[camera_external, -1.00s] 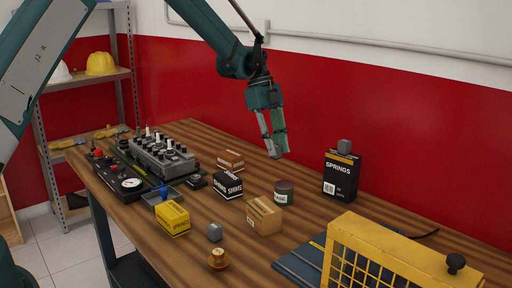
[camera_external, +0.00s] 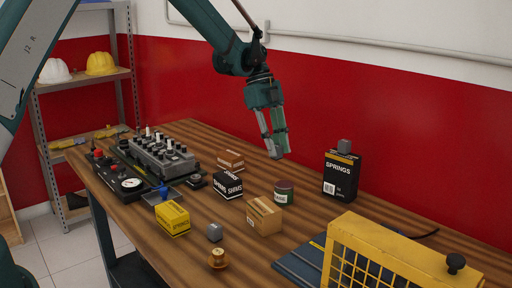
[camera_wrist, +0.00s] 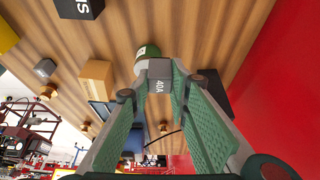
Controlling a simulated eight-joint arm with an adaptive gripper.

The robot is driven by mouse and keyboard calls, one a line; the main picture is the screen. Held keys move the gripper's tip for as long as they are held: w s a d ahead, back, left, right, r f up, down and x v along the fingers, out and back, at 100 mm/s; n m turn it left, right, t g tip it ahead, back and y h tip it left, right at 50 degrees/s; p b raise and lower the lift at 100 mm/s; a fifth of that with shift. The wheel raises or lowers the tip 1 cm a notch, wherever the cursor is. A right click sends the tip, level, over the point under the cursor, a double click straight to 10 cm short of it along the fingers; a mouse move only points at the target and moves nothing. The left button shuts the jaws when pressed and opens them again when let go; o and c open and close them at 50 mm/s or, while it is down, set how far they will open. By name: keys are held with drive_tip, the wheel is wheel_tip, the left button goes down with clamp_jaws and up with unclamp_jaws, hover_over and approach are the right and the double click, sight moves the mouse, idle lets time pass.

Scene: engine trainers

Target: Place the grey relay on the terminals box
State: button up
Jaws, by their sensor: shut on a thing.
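My gripper (camera_external: 275,154) hangs above the back of the table, between the green tin and the black springs box. In the wrist view, its fingertips (camera_wrist: 160,82) are shut on a small grey relay (camera_wrist: 159,70) marked 40A. A second grey cube (camera_external: 344,146) sits on top of the springs box (camera_external: 341,178), and a third grey cube (camera_external: 214,232) lies on the table near the front. I cannot read "terminals" on any box. A yellow box (camera_external: 173,219) and a tan box (camera_external: 265,216) stand on the table.
The green tin (camera_external: 284,192) stands below my gripper, beside the tan box. A black-and-white box (camera_external: 228,184) and a small brown box (camera_external: 231,160) are to its left. A brass knob (camera_external: 218,258), a yellow cage (camera_external: 385,258) and a control panel (camera_external: 165,157) are also on the table.

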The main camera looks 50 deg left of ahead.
wheel_tip(320, 180, up, 6)
drive_tip(key=f, duration=0.1)
hover_over(269, 208)
drive_tip(key=a, duration=0.2)
drive_tip(key=shift+r, duration=0.25)
drive_tip(key=shift+f, duration=2.95)
drive_tip(key=shift+f, duration=0.15)
drive_tip(key=shift+f, duration=1.95)
drive_tip(key=shift+f, duration=0.15)
